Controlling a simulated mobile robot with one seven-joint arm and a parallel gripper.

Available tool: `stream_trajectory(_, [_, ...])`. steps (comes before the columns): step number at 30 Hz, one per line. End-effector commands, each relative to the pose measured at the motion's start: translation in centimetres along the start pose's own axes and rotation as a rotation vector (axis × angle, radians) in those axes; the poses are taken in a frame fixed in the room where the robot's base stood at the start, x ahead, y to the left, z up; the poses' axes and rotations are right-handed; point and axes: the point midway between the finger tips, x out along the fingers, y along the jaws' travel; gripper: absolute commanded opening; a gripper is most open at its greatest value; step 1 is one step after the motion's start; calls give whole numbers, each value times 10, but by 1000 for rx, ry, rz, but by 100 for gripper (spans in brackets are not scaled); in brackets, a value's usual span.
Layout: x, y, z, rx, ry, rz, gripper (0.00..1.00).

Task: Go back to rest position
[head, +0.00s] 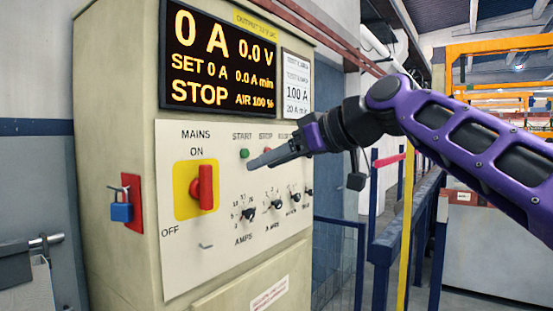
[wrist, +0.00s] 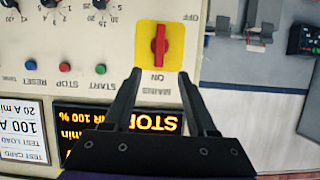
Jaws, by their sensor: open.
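My gripper (head: 262,161) hangs in front of the cream rectifier cabinet's control panel, near the row of buttons. In the wrist view its two fingers (wrist: 158,77) stand apart with nothing between them. The purple arm (head: 460,130) reaches in from the right. The red mains switch (head: 205,187) on its yellow plate has its handle upright, in line with ON. It also shows upside down in the wrist view (wrist: 160,46), beyond the fingertips. The display (head: 215,60) reads 0 A, 0.0 V, SET 0 A and STOP.
A green start button (head: 244,153) and several black knobs (head: 248,214) are on the panel close to my gripper. A blue padlock (head: 121,212) hangs on the cabinet's left side. Blue railings (head: 395,245) and a yellow post (head: 405,230) stand at the right, below my arm.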

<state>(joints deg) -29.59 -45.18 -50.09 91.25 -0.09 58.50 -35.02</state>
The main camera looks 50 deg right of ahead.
Motion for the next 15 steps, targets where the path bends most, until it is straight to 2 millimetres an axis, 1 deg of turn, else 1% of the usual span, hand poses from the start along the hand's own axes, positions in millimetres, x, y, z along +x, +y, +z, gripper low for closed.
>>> stream_trajectory(1, [-6, 0, 0, 0, 2, 1, 57])
stream_trajectory(5, [-14, 0, 0, 0, 1, 0, 57])
stream_trajectory(15, [-14, 0, 0, 0, 1, 0, 57])
